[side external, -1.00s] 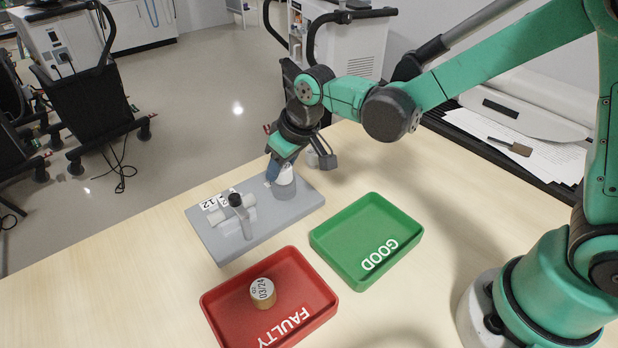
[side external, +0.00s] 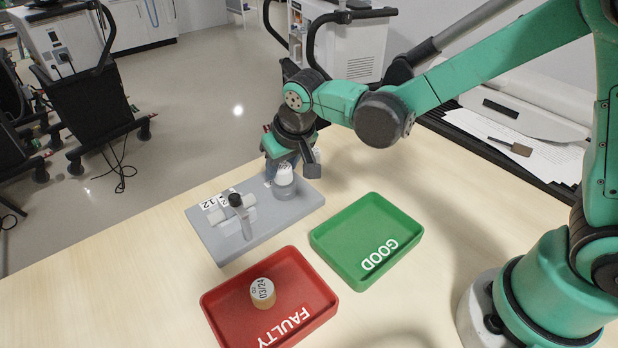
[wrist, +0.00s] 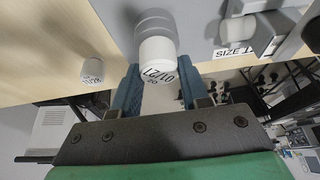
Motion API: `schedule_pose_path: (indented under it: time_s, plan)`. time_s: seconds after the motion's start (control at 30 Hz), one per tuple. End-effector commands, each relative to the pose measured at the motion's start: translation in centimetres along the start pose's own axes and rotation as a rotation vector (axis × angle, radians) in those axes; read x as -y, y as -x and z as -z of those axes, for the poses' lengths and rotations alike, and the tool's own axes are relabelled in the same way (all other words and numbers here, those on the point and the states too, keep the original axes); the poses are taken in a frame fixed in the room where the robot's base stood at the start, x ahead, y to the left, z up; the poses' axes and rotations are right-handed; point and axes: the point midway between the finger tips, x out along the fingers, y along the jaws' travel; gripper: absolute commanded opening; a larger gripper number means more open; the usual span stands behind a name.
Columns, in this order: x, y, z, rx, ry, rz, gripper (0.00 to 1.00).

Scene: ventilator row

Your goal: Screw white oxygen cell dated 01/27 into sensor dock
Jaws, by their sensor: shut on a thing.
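The white oxygen cell (wrist: 158,62) shows 01/27 in the wrist view, between my gripper's two blue fingers. It sits upright at the grey round sensor dock (wrist: 153,22), in line with it; how deeply it is seated I cannot tell. In the side view the white cell (side external: 285,174) stands at the dock (side external: 284,191) on the grey plate's far right end. My gripper (side external: 291,168) is over it, shut on it, and hides part of its top. The gripper's fingers also show in the wrist view (wrist: 159,83).
A second white cell (wrist: 92,70) stands on the table beside the plate. The grey plate (side external: 222,240) also carries a dark-knobbed lever (side external: 237,202) and a white cylinder. A red FAULTY tray (side external: 221,312) holds a cell marked 03/24 (side external: 262,293). The green GOOD tray (side external: 365,240) is empty.

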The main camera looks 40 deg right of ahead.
Motion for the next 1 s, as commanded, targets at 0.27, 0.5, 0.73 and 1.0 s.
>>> schedule_pose_path:
  time_s: [0.27,0.5,0.73,1.0]
  plan:
    - [-0.01,-0.02,-0.08,0.003,-0.186,-0.079,0.00]
    - [-0.04,-0.02,-0.07,0.002,-0.187,-0.079,0.62]
    - [-0.02,-0.01,-0.04,0.001,-0.186,-0.078,0.76]
    - [0.00,0.85,0.34,0.001,-0.186,-0.078,0.76]
